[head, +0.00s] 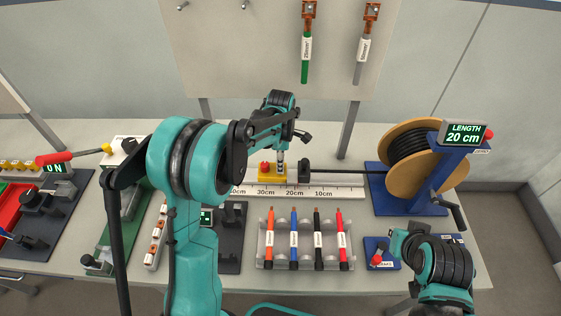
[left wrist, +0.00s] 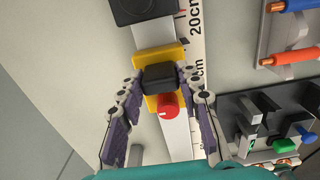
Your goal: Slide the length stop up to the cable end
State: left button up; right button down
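The length stop (head: 265,171) is a yellow slider with a red knob and a dark block on top. It sits on the white scale rail (head: 345,190), near the 30cm mark. My left gripper (head: 280,158) is over it. In the left wrist view, the fingers (left wrist: 161,74) lie close on both sides of the dark block of the length stop (left wrist: 172,58) and seem to touch it. The black cable (head: 345,171) runs from the spool to a black guide block (head: 304,168), right of the stop. I see no cable end left of that block.
The cable spool (head: 400,160) on a blue stand is at the right, with a display (head: 465,134) reading 20 cm. Trays and tools fill the left. Two labelled pieces hang on the back board.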

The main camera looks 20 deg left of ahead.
pick_arm(q)
grip_shut()
jog(key=shift+w+d, duration=0.25)
jog(key=shift+d, duration=0.8)
jog(key=shift+w+d, duration=0.25)
jog(key=shift+d, duration=0.8)
jog(key=o, duration=0.9)
grip_release()
jog(key=shift+o, duration=0.7)
jog(key=shift+d, duration=0.1)
